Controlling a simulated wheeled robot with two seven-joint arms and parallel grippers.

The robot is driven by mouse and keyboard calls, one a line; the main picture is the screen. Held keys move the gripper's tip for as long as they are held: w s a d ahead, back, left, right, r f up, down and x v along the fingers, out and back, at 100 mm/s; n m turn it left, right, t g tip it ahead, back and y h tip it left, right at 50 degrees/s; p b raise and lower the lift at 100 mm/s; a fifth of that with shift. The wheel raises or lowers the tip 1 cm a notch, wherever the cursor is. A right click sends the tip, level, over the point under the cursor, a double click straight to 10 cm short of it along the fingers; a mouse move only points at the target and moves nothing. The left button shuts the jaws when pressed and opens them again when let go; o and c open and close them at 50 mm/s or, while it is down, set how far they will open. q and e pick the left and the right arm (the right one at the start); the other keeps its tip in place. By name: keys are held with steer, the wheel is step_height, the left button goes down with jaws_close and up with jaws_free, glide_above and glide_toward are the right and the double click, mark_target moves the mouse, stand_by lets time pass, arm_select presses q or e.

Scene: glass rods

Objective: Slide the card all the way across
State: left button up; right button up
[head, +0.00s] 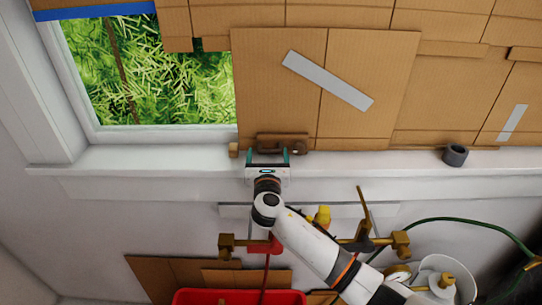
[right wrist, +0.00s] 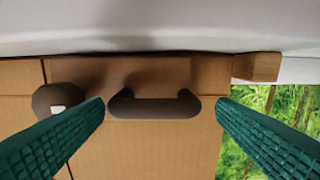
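The card is a large brown cardboard panel (head: 365,120) with a grey tape strip, upright in the window beside the uncovered pane. A dark handle (right wrist: 153,106) sits near its lower edge, with a round dark knob (right wrist: 58,99) beside it. My right gripper (head: 268,153) is at the sill in front of the handle. In the right wrist view its two green fingers are spread, one on each side of the handle, with visible gaps and nothing gripped. Whether the fingertips reach the handle's depth is hard to tell. My left gripper is not in view.
The uncovered pane (head: 165,75) shows green foliage left of the card. A small wooden block (head: 233,149) stands on the white sill (head: 130,157) beside the card's left edge. A dark ring (head: 455,155) lies farther right. A red bin (head: 215,297) and brass fittings (head: 400,244) are below.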

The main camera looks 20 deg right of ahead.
steer(key=shift+o, duration=0.7)
steer(key=shift+a, duration=0.1)
steer(key=shift+s, duration=0.25)
steer(key=b+v, duration=0.3)
steer(key=v, duration=0.8)
steer(key=shift+s+a, duration=0.2)
